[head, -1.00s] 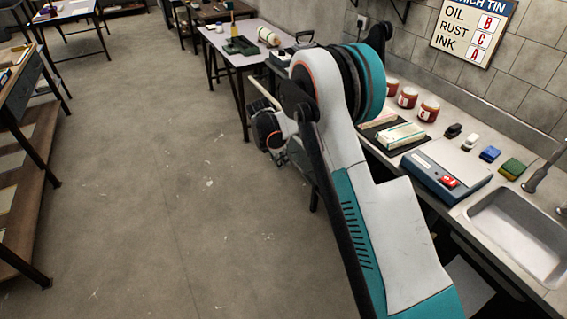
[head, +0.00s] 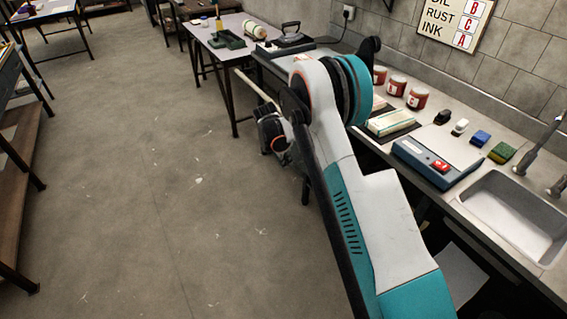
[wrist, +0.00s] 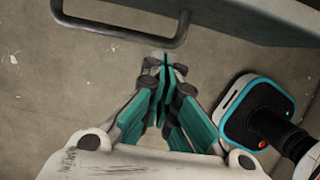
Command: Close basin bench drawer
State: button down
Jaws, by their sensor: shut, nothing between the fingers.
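In the wrist view a grey bar handle (wrist: 122,34) runs along the top, joined to a dark grey panel (wrist: 255,18) that looks like the drawer front. My gripper (wrist: 165,66) is shut and empty, its teal fingers together. The fingertips show just below the handle's right end; I cannot tell whether they touch it. In the head view the basin bench (head: 462,203) runs along the right wall. My arm hides much of its front, and my fingertips cannot be made out there. A pale bar (head: 258,88) sticks out left of my arm, perhaps the drawer's edge.
A table (head: 215,42) with tools stands beyond my arm. Shelving (head: 22,140) stands at the far left. The floor (head: 130,190) between is clear.

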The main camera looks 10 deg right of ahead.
jog(key=shift+d, duration=0.1)
jog(key=w+d, duration=0.2)
jog(key=d, duration=0.5)
jog(key=w+d+b, duration=0.1)
jog(key=w+d, duration=0.1)
jog(key=d, duration=0.5)
jog(key=w+d, duration=0.3)
jog(key=d, duration=0.5)
jog(key=shift+w, duration=0.1)
jog(key=shift+a, duration=0.3)
jog(key=a, duration=0.1)
jog(key=s+a+r, duration=0.1)
jog(key=a, duration=0.1)
jog(key=shift+s+a+r, duration=0.2)
jog(key=shift+a+r, duration=0.1)
jog(key=shift+r, duration=0.1)
jog(key=w+p+v, duration=0.1)
jog(key=p+v, duration=0.1)
jog(key=v, duration=0.7)
jog(key=shift+s+p, duration=0.35)
jog(key=shift+s, duration=0.1)
